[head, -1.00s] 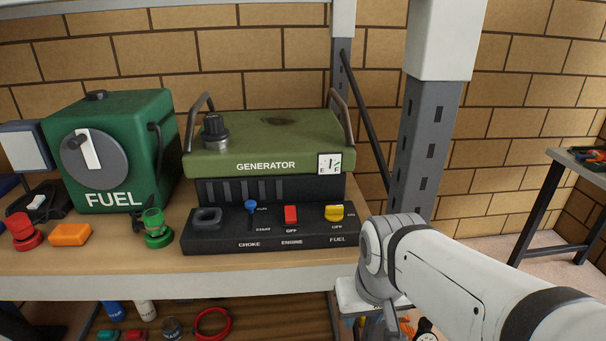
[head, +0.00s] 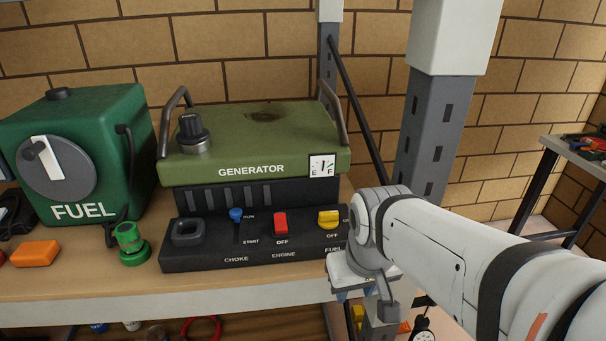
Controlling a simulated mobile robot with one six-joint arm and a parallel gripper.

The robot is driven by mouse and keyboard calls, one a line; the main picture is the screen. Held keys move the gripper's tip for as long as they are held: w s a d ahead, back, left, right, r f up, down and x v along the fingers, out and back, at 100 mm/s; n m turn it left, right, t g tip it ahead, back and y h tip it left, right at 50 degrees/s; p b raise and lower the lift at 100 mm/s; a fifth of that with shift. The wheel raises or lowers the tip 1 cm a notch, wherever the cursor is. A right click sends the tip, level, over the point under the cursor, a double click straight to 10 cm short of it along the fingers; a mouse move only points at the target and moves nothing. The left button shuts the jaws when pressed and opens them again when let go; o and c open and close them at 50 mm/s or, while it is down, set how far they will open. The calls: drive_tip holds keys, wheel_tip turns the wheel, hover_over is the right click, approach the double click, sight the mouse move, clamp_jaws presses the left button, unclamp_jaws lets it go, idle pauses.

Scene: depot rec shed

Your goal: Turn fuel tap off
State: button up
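The yellow fuel tap (head: 328,220) is at the right end of the black control panel (head: 207,258) on the green generator (head: 262,146). OFF is printed below the tap and ON to its right, partly cut off by my arm. The handle looks level, but I cannot tell its exact setting. My gripper (head: 356,294) is below and to the right of the tap, in front of the shelf edge and apart from the tap.
A red engine switch (head: 281,223) and a blue choke lever (head: 236,214) sit left of the tap. A green fuel tank (head: 80,150) stands at left, near a green cap (head: 130,243). A grey shelf post (head: 425,135) rises behind my arm.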

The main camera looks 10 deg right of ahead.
drive_tip(key=w+r+n+g+p, duration=0.1)
drive_tip(key=w+r+n+p, duration=0.5)
drive_tip(key=w+n, duration=0.4)
wheel_tip(320, 180, up, 3)
drive_tip(key=n+g+p, duration=0.1)
drive_tip(key=n+p, duration=0.1)
drive_tip(key=n, duration=0.5)
hover_over(329, 212)
drive_tip(key=shift+s+r, duration=0.1)
drive_tip(key=shift+s, duration=0.05)
drive_tip(key=shift+f, duration=0.55)
wheel_tip(329, 212, down, 7)
drive_tip(key=shift+r+p, duration=0.1)
drive_tip(key=shift+p, duration=0.3)
drive_tip(key=shift+c, duration=0.3)
clamp_jaws()
